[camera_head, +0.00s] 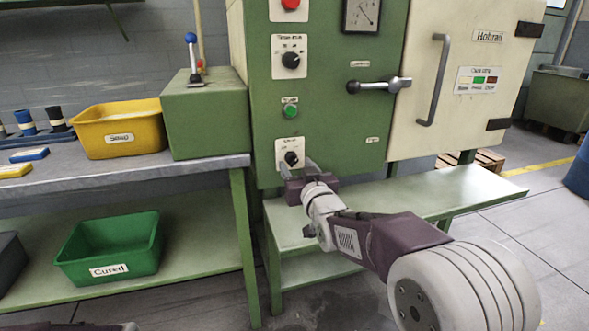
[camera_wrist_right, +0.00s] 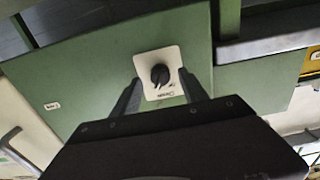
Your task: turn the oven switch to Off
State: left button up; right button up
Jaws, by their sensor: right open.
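The oven switch is a black rotary knob (camera_head: 291,158) on a white plate low on the green machine panel. It also shows in the right wrist view (camera_wrist_right: 160,75), upside down. Its lettering is too small to read surely, and I cannot tell which mark the knob points at. My right gripper (camera_head: 302,170) is at the lower right of the plate in the head view. In the right wrist view its two fingers (camera_wrist_right: 158,88) are open, one on each side of the plate, with nothing between them but the view of the knob.
Above the switch are a green button (camera_head: 291,111), another black knob (camera_head: 291,60) and a red button (camera_head: 290,3). A lever with a black ball (camera_head: 353,87) sticks out to the right. A green shelf (camera_head: 440,195) juts out below the panel.

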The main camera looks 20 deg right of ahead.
jog(key=shift+w, duration=1.05)
grip_shut()
jog(key=shift+n, duration=0.3)
jog(key=n+b, duration=0.1)
jog(key=n, duration=0.3)
jog(key=shift+n+b, duration=0.3)
jog(key=shift+n, duration=0.1)
jog(key=n+b, duration=0.1)
jog(key=n, duration=0.5)
jog(key=shift+n, duration=0.4)
grip_release()
